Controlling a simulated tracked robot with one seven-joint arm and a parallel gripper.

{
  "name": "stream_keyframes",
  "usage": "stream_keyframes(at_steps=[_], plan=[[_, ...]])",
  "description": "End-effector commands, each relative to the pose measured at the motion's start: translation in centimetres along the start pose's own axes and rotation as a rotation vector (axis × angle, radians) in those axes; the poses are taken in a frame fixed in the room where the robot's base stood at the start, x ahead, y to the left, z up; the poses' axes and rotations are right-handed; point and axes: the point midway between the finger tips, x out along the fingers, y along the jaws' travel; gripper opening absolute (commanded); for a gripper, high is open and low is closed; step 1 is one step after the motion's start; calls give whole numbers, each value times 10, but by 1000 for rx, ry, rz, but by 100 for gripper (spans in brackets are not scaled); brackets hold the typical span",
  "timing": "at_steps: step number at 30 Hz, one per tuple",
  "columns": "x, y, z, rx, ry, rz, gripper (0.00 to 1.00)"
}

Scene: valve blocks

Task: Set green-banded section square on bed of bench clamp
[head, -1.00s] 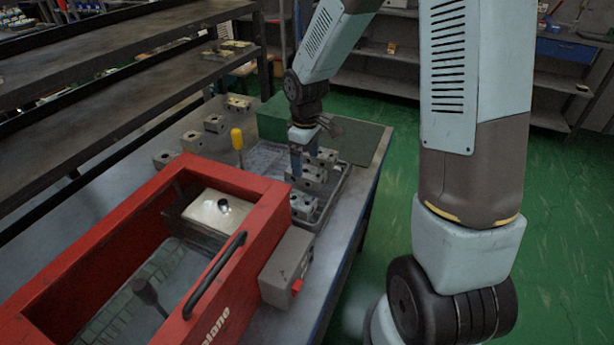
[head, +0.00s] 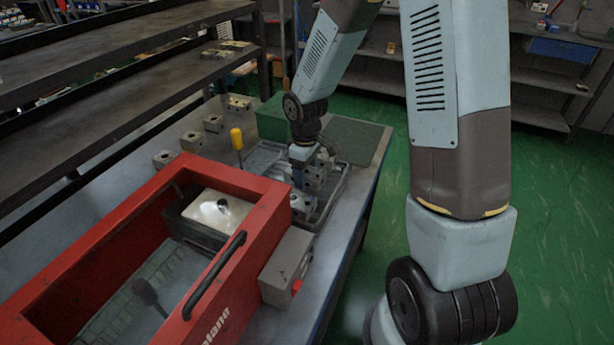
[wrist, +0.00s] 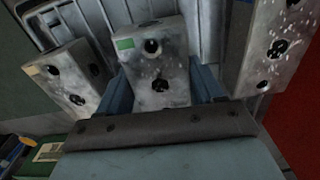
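The green-banded section (wrist: 153,70) is a worn grey block with round dark holes and a small green mark at its upper left corner in the wrist view. The two fingers of my gripper (wrist: 163,88) straddle it, one at each side, very close to its faces. Whether they press on it is not clear. In the head view my gripper (head: 300,178) is low over the grey tray (head: 337,196), among the blocks, and partly hides them. I cannot identify the bench clamp or its bed for certain in these views.
Neighbouring blocks stand close on both sides: one with a yellowish mark (wrist: 70,78) and a larger one (wrist: 275,48). A red open-topped housing (head: 270,205) fills the near bench. A yellow-handled tool (head: 237,140) stands upright behind it. More blocks (head: 192,141) line the bench's left side.

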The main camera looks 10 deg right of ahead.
Motion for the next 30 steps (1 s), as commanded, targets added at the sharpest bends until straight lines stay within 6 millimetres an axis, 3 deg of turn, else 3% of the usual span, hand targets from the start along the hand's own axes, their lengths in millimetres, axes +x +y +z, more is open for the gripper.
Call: stream_keyframes(at_steps=[2, 16, 25, 30], plan=[[0, 0, 0, 0, 0, 0, 55], [0, 0, 0, 0, 0, 0, 10], [-6, 0, -1, 1, 2, 1, 9], [-28, 1, 0, 1, 3, 3, 9]])
